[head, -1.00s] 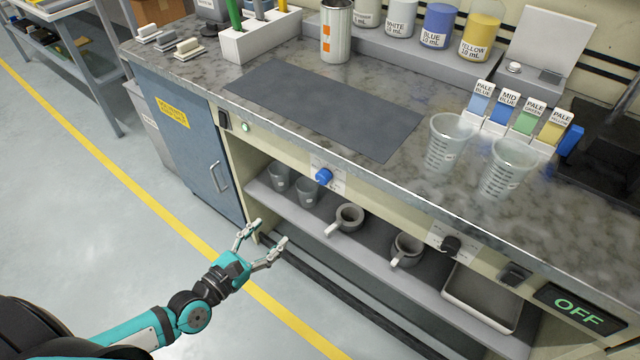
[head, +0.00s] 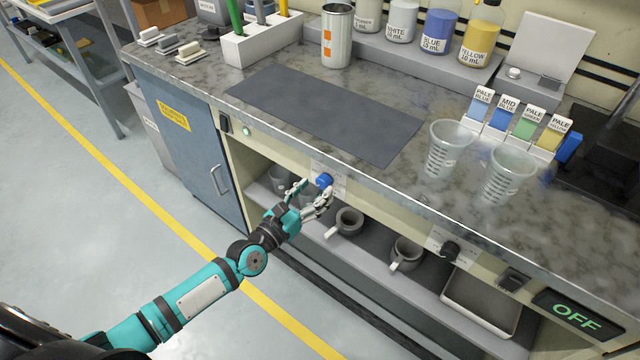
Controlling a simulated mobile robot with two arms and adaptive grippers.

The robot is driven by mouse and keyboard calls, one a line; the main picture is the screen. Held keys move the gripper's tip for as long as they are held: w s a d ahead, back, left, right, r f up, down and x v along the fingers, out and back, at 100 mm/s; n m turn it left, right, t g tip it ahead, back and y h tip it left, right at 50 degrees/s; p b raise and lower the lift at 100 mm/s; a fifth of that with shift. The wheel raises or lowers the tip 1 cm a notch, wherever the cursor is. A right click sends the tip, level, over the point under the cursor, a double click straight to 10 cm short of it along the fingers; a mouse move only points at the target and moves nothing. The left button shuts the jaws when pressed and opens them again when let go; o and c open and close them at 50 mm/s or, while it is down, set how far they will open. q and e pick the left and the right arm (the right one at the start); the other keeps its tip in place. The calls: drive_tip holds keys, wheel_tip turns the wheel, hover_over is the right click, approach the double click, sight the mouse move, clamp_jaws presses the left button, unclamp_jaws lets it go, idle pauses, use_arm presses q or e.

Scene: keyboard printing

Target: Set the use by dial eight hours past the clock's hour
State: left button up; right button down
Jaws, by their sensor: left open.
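A blue dial (head: 324,180) on a pale marked plate sits on the bench's front panel, below the dark mat. The markings on both plates are too small to read, so I cannot tell which is the use by dial. My left gripper (head: 315,190) is open, its fingers just in front of and below the blue dial; I cannot tell whether they touch it. No clock shows. My right gripper is not in view.
Below the panel, a shelf holds grey mugs (head: 406,252) and a tray (head: 480,303). A black switch (head: 514,279) and an OFF display (head: 577,315) are at the right. Two clear measuring cups (head: 446,148) stand near the worktop edge. The dark mat (head: 325,112) is bare.

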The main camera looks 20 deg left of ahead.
use_arm(q)
drive_tip(key=shift+x, duration=1.5)
drive_tip(key=shift+c, duration=0.2)
drive_tip(key=c, duration=1.1)
